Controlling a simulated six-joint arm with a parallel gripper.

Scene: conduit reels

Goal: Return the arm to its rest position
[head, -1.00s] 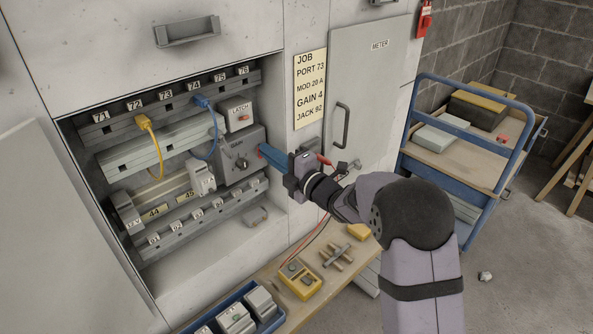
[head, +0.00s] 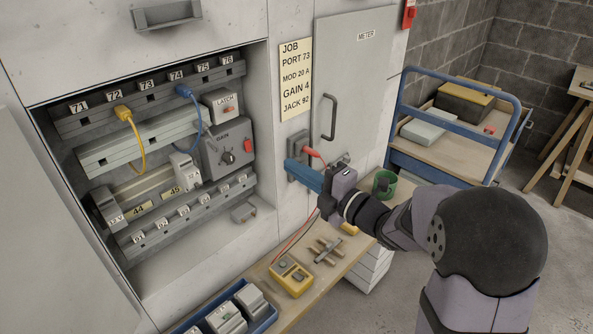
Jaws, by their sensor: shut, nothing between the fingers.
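My gripper (head: 289,167) has blue fingers, which are shut with nothing between them. It is right of the open cabinet bay, in front of the cabinet face below the job card, with its fingers pointing left. My arm reaches in from the lower right. In the bay, the grey GAIN box (head: 228,148) with its dark knob is left of the fingertips, with a visible gap in the picture. A grey unit with a red lever (head: 314,154) shows just behind the fingers and is partly hidden by them.
A yellow cable (head: 134,135) and a blue cable (head: 190,97) hang in the bay. The bench (head: 318,282) below holds a yellow meter (head: 290,277), a blue tray (head: 262,322) of modules and a green cup (head: 384,183). A blue trolley (head: 455,85) stands behind on the right, with open floor near it.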

